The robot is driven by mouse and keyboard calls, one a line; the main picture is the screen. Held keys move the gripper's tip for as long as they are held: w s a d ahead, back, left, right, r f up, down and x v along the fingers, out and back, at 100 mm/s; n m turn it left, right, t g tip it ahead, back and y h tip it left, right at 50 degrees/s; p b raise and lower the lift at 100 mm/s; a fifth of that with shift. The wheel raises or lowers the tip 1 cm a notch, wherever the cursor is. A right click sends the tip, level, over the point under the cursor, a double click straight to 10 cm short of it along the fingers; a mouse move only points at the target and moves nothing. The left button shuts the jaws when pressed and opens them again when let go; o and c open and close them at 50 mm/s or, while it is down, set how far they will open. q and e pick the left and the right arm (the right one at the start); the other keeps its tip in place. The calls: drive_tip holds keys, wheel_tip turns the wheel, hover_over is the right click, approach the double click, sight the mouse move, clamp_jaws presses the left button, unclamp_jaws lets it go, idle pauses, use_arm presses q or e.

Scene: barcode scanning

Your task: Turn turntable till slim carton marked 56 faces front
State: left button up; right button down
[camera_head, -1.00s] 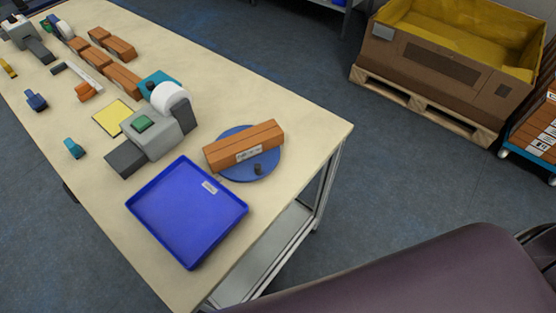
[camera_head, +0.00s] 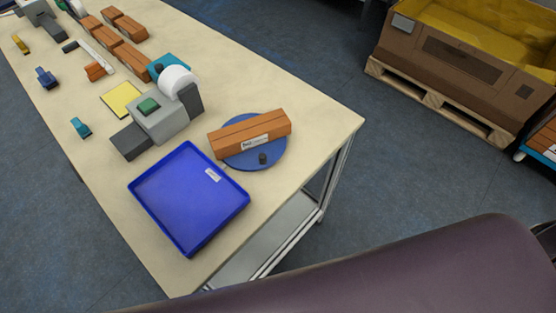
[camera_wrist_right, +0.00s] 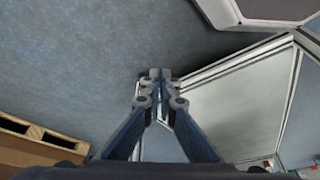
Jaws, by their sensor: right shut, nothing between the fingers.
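A blue round turntable (camera_head: 270,158) sits near the table's right corner. A long brown carton (camera_head: 232,138) lies across it, with a white label (camera_head: 256,143) on the side towards the front. The label's print is too small to read. My right gripper (camera_wrist_right: 160,74) shows in the right wrist view, shut and empty, above the floor beside the table frame. Neither gripper shows in the head view.
A blue tray (camera_head: 188,200) lies just left of the turntable. A grey label printer (camera_head: 160,120) stands behind the tray. Several brown cartons (camera_head: 130,54) lie farther back. A large box on a pallet (camera_head: 450,115) stands on the floor at right.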

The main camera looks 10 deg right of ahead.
drive_tip(key=w+r+m+t+y+b, duration=0.2)
drive_tip(key=w+r+m+t, duration=0.45)
drive_tip(key=w+r, duration=1.25)
drive_tip(key=w+a+r+m+t+y+b, duration=0.1)
drive_tip(key=a+r+m+t+y, duration=0.25)
drive_tip(key=r, duration=0.95)
drive_tip(key=w+a+r+m+t+y, duration=0.15)
drive_tip(key=a+r, duration=0.35)
drive_tip(key=r, duration=0.9)
drive_tip(key=shift+m+t, duration=0.35)
drive_tip(key=p+x, duration=0.1)
drive_tip(key=x, duration=0.3)
drive_tip(key=p+x, duration=0.1)
drive_tip(key=x, duration=0.3)
drive_tip(key=shift+w+a+f, duration=0.1)
drive_tip(key=shift+w+a, duration=0.1)
drive_tip(key=shift+a, duration=0.15)
drive_tip(key=a+p, duration=0.1)
drive_tip(key=a, duration=0.2)
drive_tip(key=shift+w+f, duration=0.1)
drive_tip(key=shift+s+a, duration=0.2)
drive_tip(key=shift+a, duration=0.45)
drive_tip(key=shift+f, duration=0.1)
drive_tip(key=shift+a+p, duration=0.15)
drive_tip(key=shift+p, duration=0.2)
